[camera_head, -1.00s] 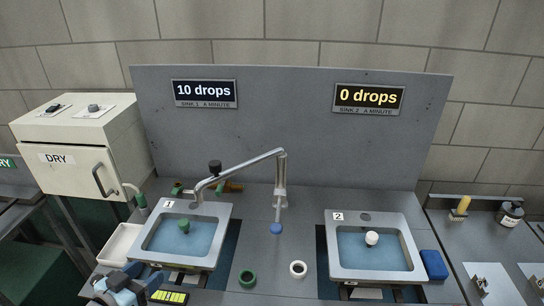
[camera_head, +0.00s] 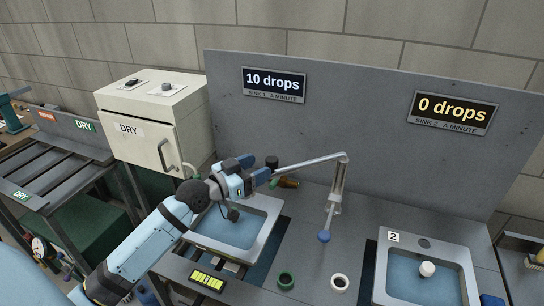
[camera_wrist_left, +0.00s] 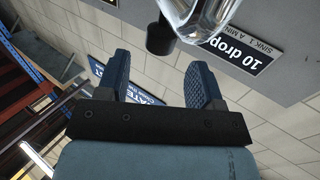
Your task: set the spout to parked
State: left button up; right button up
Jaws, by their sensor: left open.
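The chrome spout (camera_head: 310,161) reaches left from its post toward sink 1 (camera_head: 262,207). Its outer end is hidden behind my left gripper (camera_head: 256,169) in the head view. A black knob (camera_head: 272,162) stands up at that end. The gripper is open beside the spout's end. In the left wrist view, the two blue fingers (camera_wrist_left: 158,78) are apart with nothing between them. The black knob (camera_wrist_left: 160,38) and the shiny spout (camera_wrist_left: 195,15) show just beyond the fingertips. My right gripper is not in view.
Sink 2 (camera_head: 382,262) holds a white plug (camera_head: 427,269). The grey back panel (camera_head: 350,110) reads 10 drops and 0 drops. A DRY cabinet (camera_head: 150,125) stands left.

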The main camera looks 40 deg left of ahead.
aim_at(267, 163)
pick_arm(q)
jog(key=p+x, duration=0.1)
jog(key=x, duration=0.4)
jog(key=shift+w+d, duration=0.1)
grip_shut()
dwell(0.3)
